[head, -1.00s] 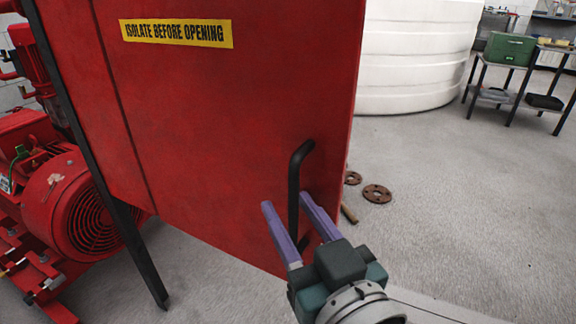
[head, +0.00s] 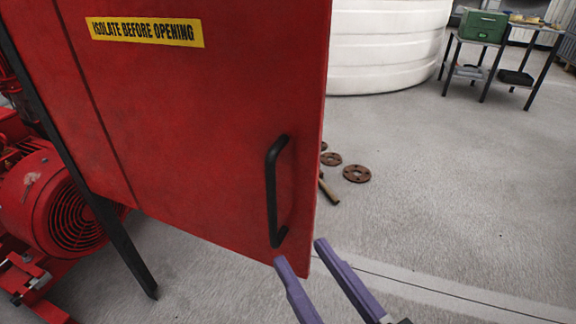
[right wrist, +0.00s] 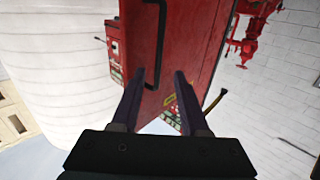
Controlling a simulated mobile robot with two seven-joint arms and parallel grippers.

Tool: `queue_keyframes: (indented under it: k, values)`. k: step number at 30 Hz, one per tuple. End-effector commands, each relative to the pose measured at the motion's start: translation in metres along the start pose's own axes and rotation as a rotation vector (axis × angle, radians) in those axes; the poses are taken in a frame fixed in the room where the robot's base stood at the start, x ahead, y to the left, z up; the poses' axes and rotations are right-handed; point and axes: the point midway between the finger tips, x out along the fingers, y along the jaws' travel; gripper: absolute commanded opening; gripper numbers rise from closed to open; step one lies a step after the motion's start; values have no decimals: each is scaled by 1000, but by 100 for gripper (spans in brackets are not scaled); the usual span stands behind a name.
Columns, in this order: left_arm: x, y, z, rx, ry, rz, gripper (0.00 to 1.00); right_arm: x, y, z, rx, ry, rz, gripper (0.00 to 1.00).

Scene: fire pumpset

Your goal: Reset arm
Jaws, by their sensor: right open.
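My right gripper (head: 300,256) is open and empty in the head view, at the lower middle. Its two purple fingers stand apart just below and right of a black door handle (head: 272,190). The handle is on a red cabinet door (head: 190,120) with a yellow label (head: 145,31) reading "ISOLATE BEFORE OPENING". In the right wrist view, the open fingers (right wrist: 158,80) point toward the black handle (right wrist: 155,45), which shows beyond them with nothing between the jaws. My left gripper is not in view.
A red motor (head: 60,205) and a black post (head: 110,235) stand at the left. Rusty flanges (head: 357,174) and a rod (head: 329,190) lie on the floor. A white tank (head: 385,45) and a table with a green box (head: 483,27) are behind. The floor at right is clear.

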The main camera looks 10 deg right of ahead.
Motion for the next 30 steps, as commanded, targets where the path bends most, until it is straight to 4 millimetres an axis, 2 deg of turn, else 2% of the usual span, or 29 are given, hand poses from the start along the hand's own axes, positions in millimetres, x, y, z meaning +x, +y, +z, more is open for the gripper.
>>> queue_keyframes:
  k: [4,7,11,14,17,21,26,30]
  values:
    - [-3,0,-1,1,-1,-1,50,0,1,-3,0,-7,2,45]
    - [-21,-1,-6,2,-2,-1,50,2,6,-18,-1,-58,13,45]
    - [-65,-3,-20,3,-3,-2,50,-1,24,-54,2,-228,46,45]
    - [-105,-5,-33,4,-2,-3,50,-13,41,-86,12,-409,80,45]
    - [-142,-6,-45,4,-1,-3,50,-35,56,-119,25,-596,110,45]
    - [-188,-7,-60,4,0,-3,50,-77,70,-167,49,-838,147,45]
    - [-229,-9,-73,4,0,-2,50,-130,77,-220,75,-1068,176,45]
    - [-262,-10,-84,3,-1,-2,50,-176,78,-271,94,-1244,197,45]
